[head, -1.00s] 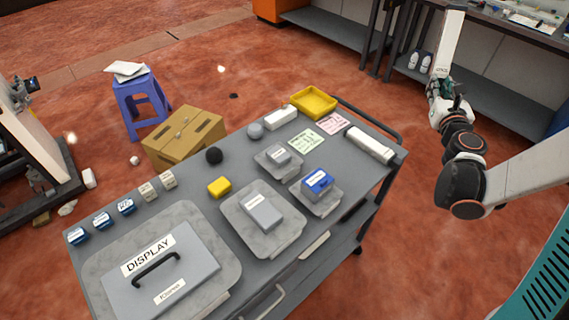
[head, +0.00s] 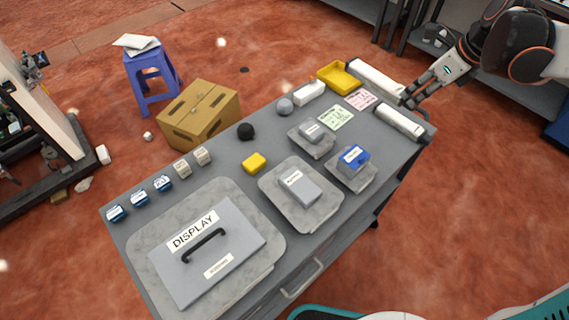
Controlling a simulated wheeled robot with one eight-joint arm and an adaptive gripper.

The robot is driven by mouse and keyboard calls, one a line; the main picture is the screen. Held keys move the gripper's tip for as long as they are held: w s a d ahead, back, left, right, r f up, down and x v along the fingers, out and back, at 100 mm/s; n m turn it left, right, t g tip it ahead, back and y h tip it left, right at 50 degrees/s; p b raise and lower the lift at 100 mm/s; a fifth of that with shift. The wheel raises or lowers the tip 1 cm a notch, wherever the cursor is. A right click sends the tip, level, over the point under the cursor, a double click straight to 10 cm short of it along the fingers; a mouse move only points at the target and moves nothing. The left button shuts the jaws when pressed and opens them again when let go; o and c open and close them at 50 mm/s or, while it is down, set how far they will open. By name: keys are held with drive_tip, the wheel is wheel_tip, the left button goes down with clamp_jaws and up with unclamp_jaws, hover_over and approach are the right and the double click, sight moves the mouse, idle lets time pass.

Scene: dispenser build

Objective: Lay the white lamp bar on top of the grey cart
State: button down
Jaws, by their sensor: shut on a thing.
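The white lamp bar (head: 375,79) is long and pale and lies roughly level at the far right end of the grey cart (head: 225,170), just right of the yellow tray. My gripper (head: 408,98) is shut on the bar's near right end, reaching in from the right. I cannot tell whether the bar touches the cart top or hangs just above or beyond its edge. My fingertips are small and partly merge with the bar's end and the cart's rail.
A second white bar (head: 398,122) lies at the cart's right end. The yellow tray (head: 339,76), a white box (head: 309,93) and pink and green notes are close by. Stone slabs with grey boxes and the DISPLAY lid (head: 209,252) fill the near part.

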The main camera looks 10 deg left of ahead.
drive_tip(key=shift+s+d, duration=0.45)
drive_tip(key=shift+s, duration=0.1)
wheel_tip(320, 180, down, 20)
drive_tip(key=b, duration=0.6)
drive_tip(key=shift+b, duration=0.4)
drive_tip(key=c, duration=1.3)
unclamp_jaws()
drive_tip(key=shift+r, duration=0.1)
drive_tip(key=p+v, duration=0.2)
drive_tip(key=v, duration=0.4)
drive_tip(key=p+v, duration=0.2)
drive_tip(key=v, duration=0.4)
drive_tip(key=shift+w+a+p, duration=0.15)
drive_tip(key=shift+a+p, duration=0.1)
drive_tip(key=shift+p, duration=0.15)
